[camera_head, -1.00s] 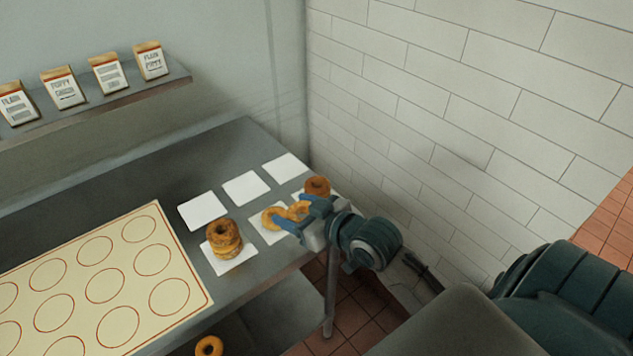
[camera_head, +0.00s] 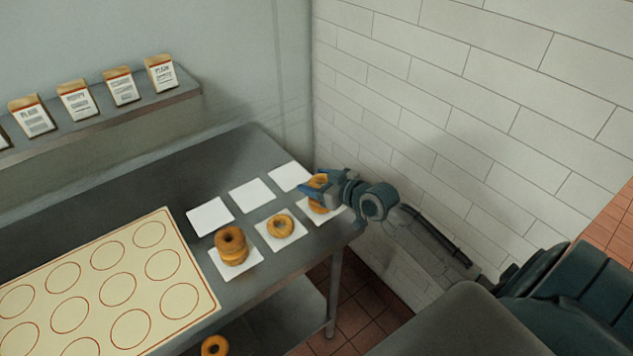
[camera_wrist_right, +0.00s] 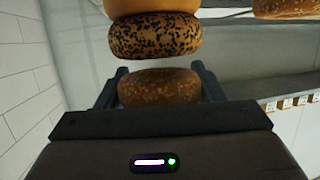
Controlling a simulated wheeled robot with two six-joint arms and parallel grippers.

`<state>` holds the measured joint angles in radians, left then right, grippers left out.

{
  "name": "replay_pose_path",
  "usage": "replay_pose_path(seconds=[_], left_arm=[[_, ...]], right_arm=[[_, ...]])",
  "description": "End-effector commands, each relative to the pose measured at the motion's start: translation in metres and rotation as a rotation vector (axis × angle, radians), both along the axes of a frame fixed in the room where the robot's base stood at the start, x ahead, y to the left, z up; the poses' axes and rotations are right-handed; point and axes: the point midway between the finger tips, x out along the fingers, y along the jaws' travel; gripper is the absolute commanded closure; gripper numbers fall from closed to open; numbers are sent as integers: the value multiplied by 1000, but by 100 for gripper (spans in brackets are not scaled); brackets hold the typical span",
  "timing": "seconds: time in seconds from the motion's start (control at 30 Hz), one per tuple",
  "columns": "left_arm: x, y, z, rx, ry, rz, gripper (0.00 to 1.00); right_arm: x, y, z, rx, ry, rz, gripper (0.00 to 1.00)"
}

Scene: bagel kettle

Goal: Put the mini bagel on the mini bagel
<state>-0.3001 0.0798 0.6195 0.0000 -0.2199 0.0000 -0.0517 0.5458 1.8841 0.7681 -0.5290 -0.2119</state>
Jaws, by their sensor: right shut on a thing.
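My right gripper (camera_head: 312,189) is shut on a brown mini bagel, which shows between its fingers in the right wrist view (camera_wrist_right: 158,87). It is over the right-hand paper square (camera_head: 330,214) near the tiled wall. The right wrist view looks upside down. In it a dark-seeded mini bagel (camera_wrist_right: 154,36) sits against a plain bagel (camera_wrist_right: 150,5), and a narrow gap separates it from the held bagel. In the head view the fingers partly hide this stack (camera_head: 319,206). My left gripper is not in view.
One bagel (camera_head: 281,226) lies on the middle front square, and stacked bagels (camera_head: 231,246) stand on the left front square. Three white squares (camera_head: 252,194) behind are empty. A circle-marked mat (camera_head: 190,282) lies left. Another bagel (camera_head: 215,346) is below the table. Small bags (camera_head: 77,100) line the shelf.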

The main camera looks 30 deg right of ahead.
Motion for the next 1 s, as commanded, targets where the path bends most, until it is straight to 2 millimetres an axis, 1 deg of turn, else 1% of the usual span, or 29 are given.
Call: replay_pose_path(seconds=[0.03,0.1,0.37,0.5,0.53,0.63,1.0], left_arm=[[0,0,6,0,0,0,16],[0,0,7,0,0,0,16],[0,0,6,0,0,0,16],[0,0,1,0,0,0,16],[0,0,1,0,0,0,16],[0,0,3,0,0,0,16],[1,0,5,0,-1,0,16]], right_arm=[[0,0,-3,3,0,-1,60],[0,0,-9,1,-1,0,60],[0,1,-12,-1,-3,1,60],[0,1,-17,-1,-2,1,60],[0,1,-16,-1,-2,1,36],[0,1,-15,-1,-2,1,17],[-1,0,-15,-2,-2,1,16]])
